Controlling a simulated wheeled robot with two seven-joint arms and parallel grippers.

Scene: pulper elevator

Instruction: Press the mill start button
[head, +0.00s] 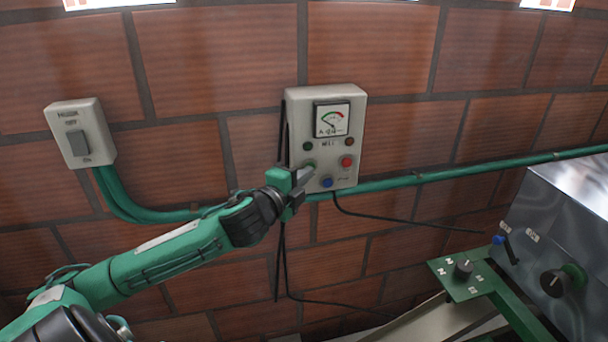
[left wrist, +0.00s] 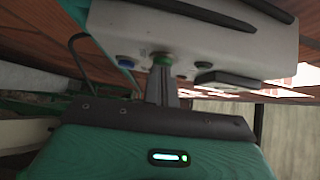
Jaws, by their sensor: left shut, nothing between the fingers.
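The grey mill control box (head: 357,112) hangs on the brick wall, with a dial gauge on its upper part. A green button (head: 309,163) sits at its lower left, partly hidden by my left gripper (head: 309,172). It also shows in the left wrist view (left wrist: 162,59), straight ahead of the fingers. The left gripper (left wrist: 161,78) is shut and empty, its fingertips at the green button. I cannot tell whether they touch or press it. A red button (head: 347,161) is to the right and a blue one (head: 327,183) below. My right gripper is not in view.
A grey switch box (head: 79,134) is on the wall at left. A green conduit (head: 450,175) runs along the wall, and black cables hang below the control box.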

